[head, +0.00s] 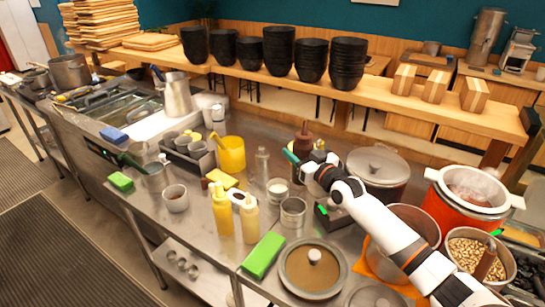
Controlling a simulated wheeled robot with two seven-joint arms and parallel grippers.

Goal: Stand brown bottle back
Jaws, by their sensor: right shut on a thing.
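The brown bottle (303,139) stands roughly upright near the middle of the steel counter. Its narrow top shows above my right gripper. My right gripper (304,151) reaches in from the lower right, with its teal-tipped fingers on either side of the bottle, and is shut on it. The bottle's lower part is mostly hidden by the gripper, so I cannot tell whether its base touches the counter. My left gripper is not in view.
A clear bottle (262,166) and a white cup (277,190) stand left of my gripper. Yellow squeeze bottles (222,211) stand nearer. A lidded pot (377,172) is close on the right. A shelf with black bowls (279,50) runs behind.

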